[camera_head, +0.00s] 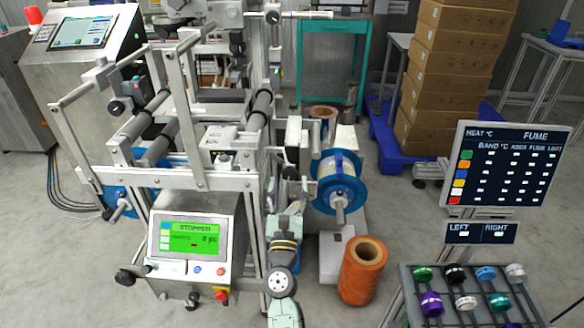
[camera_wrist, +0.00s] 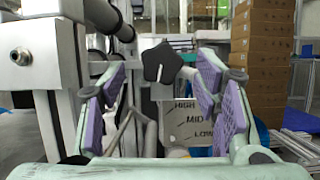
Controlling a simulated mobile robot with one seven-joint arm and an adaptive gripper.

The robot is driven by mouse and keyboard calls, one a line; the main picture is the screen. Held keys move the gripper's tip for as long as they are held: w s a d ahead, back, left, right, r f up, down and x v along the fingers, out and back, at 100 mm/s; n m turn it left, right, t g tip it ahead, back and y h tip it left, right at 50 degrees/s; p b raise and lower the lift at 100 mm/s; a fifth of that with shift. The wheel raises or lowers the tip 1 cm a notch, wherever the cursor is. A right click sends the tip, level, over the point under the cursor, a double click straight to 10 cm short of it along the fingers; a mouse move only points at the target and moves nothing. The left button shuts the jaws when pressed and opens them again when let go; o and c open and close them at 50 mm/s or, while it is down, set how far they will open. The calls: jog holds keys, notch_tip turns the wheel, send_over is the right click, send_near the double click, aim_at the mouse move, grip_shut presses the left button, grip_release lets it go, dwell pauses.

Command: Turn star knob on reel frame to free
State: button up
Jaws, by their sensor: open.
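The dark star knob (camera_wrist: 162,62) is in the upper middle of the wrist view, on a metal support of the reel frame. My gripper (camera_wrist: 160,100) is open, with purple pads left and right of the knob's line of sight. The knob appears beyond the fingers, and I see no contact. Below it a pale plate (camera_wrist: 190,128) reads HIGH, MID and LOW; I can read no "free" mark. In the head view my gripper (camera_head: 290,198) is beside the reel frame, left of the blue-flanged reel (camera_head: 338,181). The knob is too small to make out surely there.
A metal block (camera_wrist: 35,60) stands close on the left of the wrist view. In the head view, the control box (camera_head: 193,243) showing STOPPED is left of my arm. An orange roll (camera_head: 362,270) stands at right.

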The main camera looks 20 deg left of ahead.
aim_at(290, 176)
jog(key=shift+p+x, duration=0.4)
jog(key=shift+x, duration=1.85)
jog(key=shift+d, duration=0.1)
jog(key=c, duration=1.1)
jog(key=n+y, duration=0.2)
jog(key=n, duration=0.2)
jog(key=shift+d+g, duration=0.1)
jog(key=shift+g, duration=0.3)
jog(key=shift+c, duration=0.2)
jog(key=n+y, duration=0.1)
jog(key=n, duration=0.2)
jog(key=shift+g+y, duration=0.3)
jog(key=shift+g, duration=0.1)
jog(key=shift+c, duration=0.2)
jog(key=o, duration=1.2)
